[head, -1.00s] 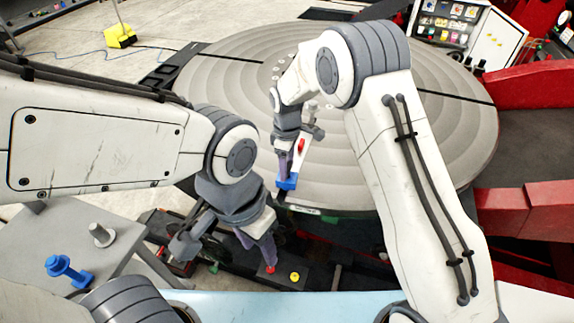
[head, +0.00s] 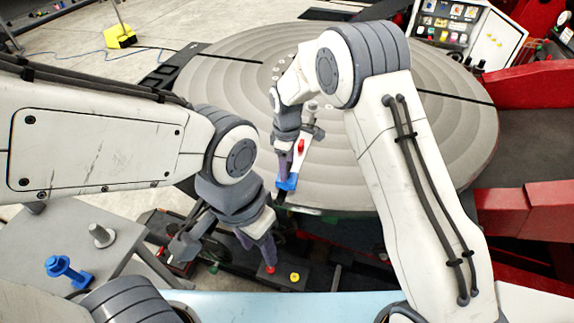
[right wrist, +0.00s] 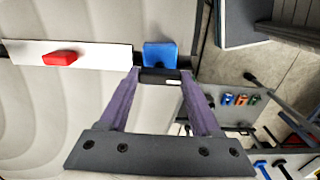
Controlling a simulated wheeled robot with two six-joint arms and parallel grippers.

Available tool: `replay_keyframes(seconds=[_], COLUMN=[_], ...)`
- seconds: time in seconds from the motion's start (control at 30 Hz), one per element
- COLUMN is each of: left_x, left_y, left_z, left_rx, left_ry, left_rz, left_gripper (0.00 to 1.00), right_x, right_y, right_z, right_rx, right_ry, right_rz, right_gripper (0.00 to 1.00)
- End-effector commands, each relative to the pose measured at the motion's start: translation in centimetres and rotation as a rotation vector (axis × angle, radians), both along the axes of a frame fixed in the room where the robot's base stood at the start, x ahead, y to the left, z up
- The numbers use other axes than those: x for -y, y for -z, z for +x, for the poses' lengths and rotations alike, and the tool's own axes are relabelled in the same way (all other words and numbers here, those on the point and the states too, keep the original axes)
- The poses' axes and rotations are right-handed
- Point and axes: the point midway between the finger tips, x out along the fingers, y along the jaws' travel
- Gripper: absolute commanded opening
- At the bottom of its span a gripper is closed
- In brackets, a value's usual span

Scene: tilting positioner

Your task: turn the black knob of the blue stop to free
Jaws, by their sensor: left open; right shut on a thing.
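The blue stop (head: 287,182) sits at the near rim of the big grey round table (head: 420,160). In the right wrist view the blue stop (right wrist: 160,55) lies just beyond my fingertips, beside a white strip with a red block. The black knob (right wrist: 160,76) is between the fingertips of my right gripper (right wrist: 160,78), which is shut on it. In the head view my right gripper (head: 283,185) comes down on the stop from above and partly hides it. My left gripper (head: 268,258) is open and empty, low over a dark box with a red button.
The red button (head: 270,268) and a yellow button (head: 295,277) are on the dark box below the table rim. A grey side table (head: 60,228) at left carries a blue bolt-like piece (head: 62,265) and a grey peg (head: 101,235). Red frame beams (head: 525,215) stand at right.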

Motion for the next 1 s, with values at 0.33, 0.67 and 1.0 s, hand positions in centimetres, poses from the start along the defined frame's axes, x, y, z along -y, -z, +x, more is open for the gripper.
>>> replay_keyframes(seconds=[0.33,0.67,1.0], left_x=[0.0,0.0,0.0], left_y=[0.0,0.0,1.0], left_z=[0.0,0.0,0.0], left_rx=[0.0,0.0,0.0], left_ry=[0.0,0.0,0.0], left_rz=[0.0,0.0,0.0], left_gripper=[0.5,0.5,0.5], right_x=[0.0,0.0,-0.1], right_y=[-0.1,0.0,-2.7], right_z=[0.1,0.0,0.1], right_rx=[0.003,0.001,0.006], right_ry=[-0.001,-0.001,-0.001], right_rz=[0.001,0.001,0.003], right_gripper=[0.09,0.95,0.95])
